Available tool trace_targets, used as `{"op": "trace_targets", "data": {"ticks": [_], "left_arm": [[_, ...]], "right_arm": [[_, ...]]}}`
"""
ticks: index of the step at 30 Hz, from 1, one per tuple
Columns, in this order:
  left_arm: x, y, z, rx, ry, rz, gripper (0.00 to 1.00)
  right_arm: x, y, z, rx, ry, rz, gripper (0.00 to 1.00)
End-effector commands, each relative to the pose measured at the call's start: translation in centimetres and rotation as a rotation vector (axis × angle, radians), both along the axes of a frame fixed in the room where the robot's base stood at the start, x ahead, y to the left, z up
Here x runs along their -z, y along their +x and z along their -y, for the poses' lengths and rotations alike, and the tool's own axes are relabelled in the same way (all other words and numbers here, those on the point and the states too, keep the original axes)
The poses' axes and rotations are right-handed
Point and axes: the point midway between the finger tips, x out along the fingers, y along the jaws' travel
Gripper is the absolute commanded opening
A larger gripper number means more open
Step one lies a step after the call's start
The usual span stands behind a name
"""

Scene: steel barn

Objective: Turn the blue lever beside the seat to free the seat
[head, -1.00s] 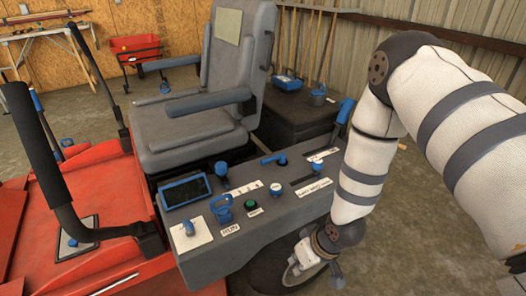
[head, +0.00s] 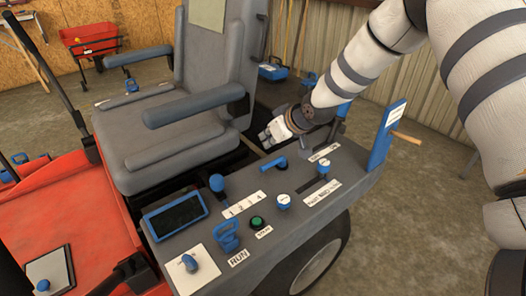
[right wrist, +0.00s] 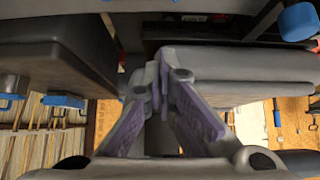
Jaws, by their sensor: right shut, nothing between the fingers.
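The grey seat (head: 155,140) has blue-topped armrests and stands left of the control console (head: 190,222). Two blue levers on the console are near the seat: a ball-topped one (head: 217,183) and a flat-handled one (head: 272,167). I cannot tell which of them, if either, frees the seat. My right gripper (head: 268,137) is just beyond the flat-handled lever, beside the gap behind the console, apart from the seat. In the right wrist view its fingers (right wrist: 165,95) are shut and empty. My left gripper is not in view.
The console also holds a screen (head: 175,216), a blue RUN handle (head: 227,237), a green button (head: 257,222) and a white-faced dial (head: 283,201). The floor at right is clear.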

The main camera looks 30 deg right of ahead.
Motion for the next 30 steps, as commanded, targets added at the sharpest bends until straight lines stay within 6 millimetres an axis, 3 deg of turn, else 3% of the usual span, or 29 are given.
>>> {"op": "trace_targets", "data": {"ticks": [6, 14, 17, 21, 30], "left_arm": [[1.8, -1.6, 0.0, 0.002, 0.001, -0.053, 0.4], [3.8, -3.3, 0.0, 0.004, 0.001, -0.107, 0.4], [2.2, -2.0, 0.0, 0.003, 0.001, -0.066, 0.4], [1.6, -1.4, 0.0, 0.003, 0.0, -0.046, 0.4], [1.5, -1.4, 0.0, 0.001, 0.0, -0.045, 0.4]], "right_arm": [[4.1, 2.6, -0.2, -0.001, 0.0, -0.013, 0.0], [8.2, 6.4, -0.5, 0.001, 0.001, -0.01, 0.0], [6.9, 4.7, -0.4, -0.002, -0.001, 0.0, 0.0], [7.3, 3.2, -0.3, -0.001, 0.0, 0.003, 0.0], [8.0, 2.5, -0.2, 0.0, 0.0, -0.002, 0.0]]}}
